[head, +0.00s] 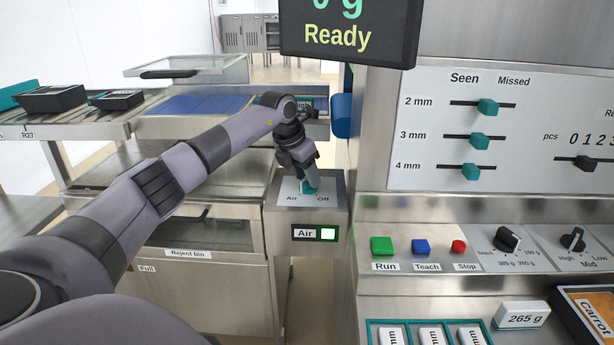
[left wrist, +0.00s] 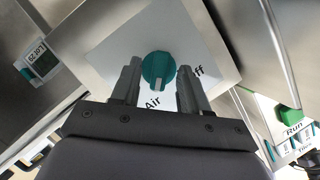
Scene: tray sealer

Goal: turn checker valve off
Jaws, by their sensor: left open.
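The checker valve is a round teal knob (head: 309,187) on a pale plate (head: 290,188) marked Air on the left and Off on the right. It also shows in the left wrist view (left wrist: 157,66), with its white pointer mark towards the Air lettering. My left gripper (head: 306,178) is right at the knob, pointing down at the plate. In the left wrist view my left gripper (left wrist: 160,70) is open, with one finger on each side of the knob. I cannot tell whether the fingers touch it. In the head view the gripper partly hides the knob. My right gripper is out of view.
The checker cabinet stands close on the right, with a green Run button (head: 382,245), a red Stop button (head: 459,246) and sliders. A screen (head: 347,32) hangs above.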

